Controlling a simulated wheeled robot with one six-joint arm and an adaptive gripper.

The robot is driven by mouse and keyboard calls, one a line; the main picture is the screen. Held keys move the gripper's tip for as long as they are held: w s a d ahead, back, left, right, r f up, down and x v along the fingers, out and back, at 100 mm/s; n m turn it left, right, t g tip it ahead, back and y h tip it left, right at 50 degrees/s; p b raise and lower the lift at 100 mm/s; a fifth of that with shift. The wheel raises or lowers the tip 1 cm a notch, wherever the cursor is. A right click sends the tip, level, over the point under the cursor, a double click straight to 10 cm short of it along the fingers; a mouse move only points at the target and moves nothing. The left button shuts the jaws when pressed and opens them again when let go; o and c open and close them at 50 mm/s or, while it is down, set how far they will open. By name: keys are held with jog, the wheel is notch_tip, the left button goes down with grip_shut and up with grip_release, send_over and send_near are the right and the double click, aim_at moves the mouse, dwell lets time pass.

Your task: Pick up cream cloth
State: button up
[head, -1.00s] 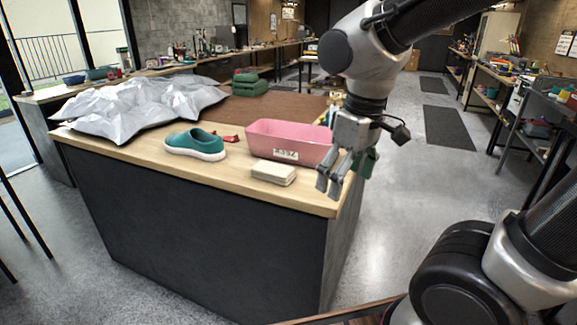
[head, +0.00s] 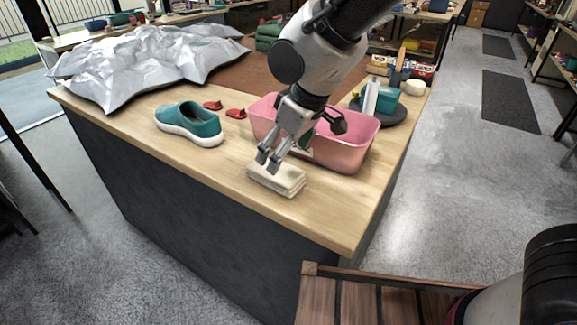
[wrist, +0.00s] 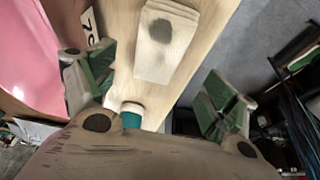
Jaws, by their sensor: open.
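The cream cloth (head: 277,179) lies folded on the wooden counter near its front edge in the head view. In the wrist view the cloth (wrist: 163,52) lies ahead between the open fingers, with a dark round patch on it, which may be a stain or a shadow. My gripper (head: 268,161) is open, just above the back left part of the cloth in the head view. Its two fingers, with green pads, stand wide apart in the wrist view (wrist: 158,90). I cannot tell whether a fingertip touches the cloth.
A pink tub (head: 345,150) stands right behind the cloth. A teal shoe (head: 190,124) is at the left, with red pieces (head: 235,113) behind it. A crumpled silver sheet (head: 140,62) covers the far left. The counter (head: 335,215) is bare at the front right.

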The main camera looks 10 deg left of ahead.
jog(key=shift+w+x, duration=0.1)
jog(key=shift+x, duration=1.85)
jog(key=shift+w+x, duration=0.15)
jog(key=shift+x, duration=1.75)
jog(key=shift+a+r, duration=0.1)
jog(key=shift+a, duration=0.1)
jog(key=shift+f, duration=0.25)
jog(key=shift+s+d, duration=0.1)
jog(key=c, duration=1.1)
